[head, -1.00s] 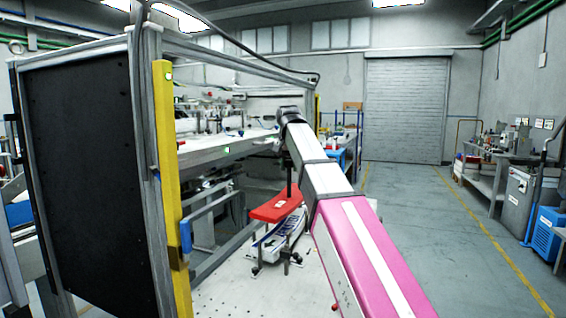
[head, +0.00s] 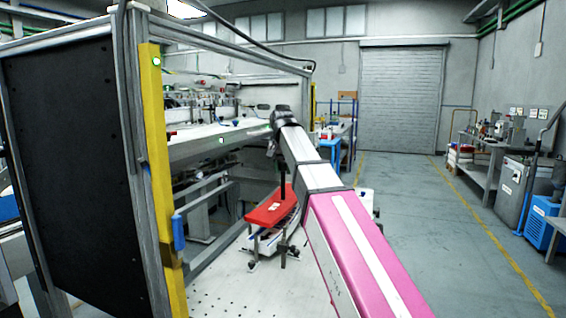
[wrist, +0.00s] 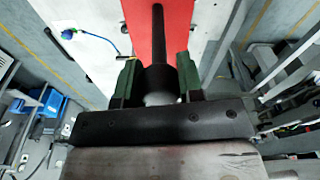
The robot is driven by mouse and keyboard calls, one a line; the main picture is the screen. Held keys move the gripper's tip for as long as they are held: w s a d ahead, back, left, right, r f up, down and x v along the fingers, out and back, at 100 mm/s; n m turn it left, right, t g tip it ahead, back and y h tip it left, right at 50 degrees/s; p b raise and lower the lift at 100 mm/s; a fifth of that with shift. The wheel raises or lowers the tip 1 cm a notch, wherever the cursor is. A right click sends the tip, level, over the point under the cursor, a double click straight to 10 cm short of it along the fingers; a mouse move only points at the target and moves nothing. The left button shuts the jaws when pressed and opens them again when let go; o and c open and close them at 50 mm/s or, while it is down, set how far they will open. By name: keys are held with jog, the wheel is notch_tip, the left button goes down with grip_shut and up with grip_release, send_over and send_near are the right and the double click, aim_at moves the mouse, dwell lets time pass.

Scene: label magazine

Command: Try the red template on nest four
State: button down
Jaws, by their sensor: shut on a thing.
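The red template (head: 271,213) is a flat red plate with a small white mark and a dark upright handle. In the head view it hangs at the end of my arm, left of the pink arm link. In the wrist view the red plate (wrist: 182,22) lies beyond the fingers. My gripper (wrist: 157,78) has its green-padded fingers closed on the dark handle. In the head view the fingers are too small to make out. Nest four cannot be picked out in either view.
The machine frame with a black panel (head: 70,160) and yellow post (head: 163,190) stands close at left. Its work table (head: 205,148) lies behind, left of my arm. The grey floor (head: 420,200) at right is open. A blue box (head: 545,238) stands at far right.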

jog(key=shift+f, duration=1.2)
jog(key=c, duration=0.7)
grip_release()
jog(key=shift+o, duration=0.2)
